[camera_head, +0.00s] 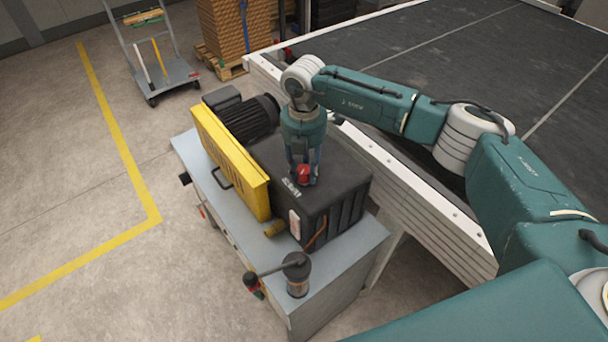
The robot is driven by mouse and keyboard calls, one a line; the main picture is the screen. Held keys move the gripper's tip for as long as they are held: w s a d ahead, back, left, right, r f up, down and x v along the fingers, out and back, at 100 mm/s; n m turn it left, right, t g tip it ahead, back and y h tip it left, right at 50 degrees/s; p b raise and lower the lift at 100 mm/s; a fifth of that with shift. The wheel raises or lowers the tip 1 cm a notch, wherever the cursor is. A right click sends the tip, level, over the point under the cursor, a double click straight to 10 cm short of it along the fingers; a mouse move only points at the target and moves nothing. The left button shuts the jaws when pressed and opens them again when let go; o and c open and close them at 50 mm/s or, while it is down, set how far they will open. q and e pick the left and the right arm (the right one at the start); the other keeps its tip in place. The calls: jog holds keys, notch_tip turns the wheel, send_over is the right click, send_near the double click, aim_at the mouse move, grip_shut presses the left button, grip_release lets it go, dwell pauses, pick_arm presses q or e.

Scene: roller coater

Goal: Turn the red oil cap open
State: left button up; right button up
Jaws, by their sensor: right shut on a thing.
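The red oil cap (303,174) sits on top of the black pump housing (343,196), near its middle. My right gripper (304,172) points straight down over it, with its fingers closed around the cap's sides. The fingers hide part of the cap, and I cannot tell how far the cap is turned. My right arm reaches in from the right side of the head view. My left gripper does not show.
The pump stands on a grey cabinet (345,262) with a yellow guard (231,160) on its left and a glass-bodied filter (297,275) in front. A white-framed conveyor bed (430,205) runs close behind.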

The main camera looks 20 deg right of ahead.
jog(key=n+b, duration=0.4)
jog(key=shift+f+n, duration=0.2)
jog(key=shift+n, duration=0.1)
jog(key=n+b, duration=0.3)
jog(key=shift+n, duration=0.4)
jog(key=n+b, duration=0.2)
jog(key=n, duration=0.1)
jog(key=shift+r+n, duration=0.1)
jog(key=shift+n, duration=0.2)
jog(key=n+b, duration=0.2)
jog(key=n, duration=0.1)
jog(key=shift+n, duration=0.3)
jog(key=n+b, duration=0.1)
jog(key=n, duration=0.2)
jog(key=shift+r+n+b, duration=0.1)
jog(key=shift+n+b, duration=0.2)
jog(key=shift+b, duration=0.1)
jog(key=n+b, duration=0.1)
jog(key=n, duration=0.3)
jog(key=n+b, duration=0.1)
jog(key=n, duration=0.4)
jog(key=shift+w+r, duration=0.1)
jog(key=shift+n, duration=1.8)
jog(key=shift+r, duration=0.1)
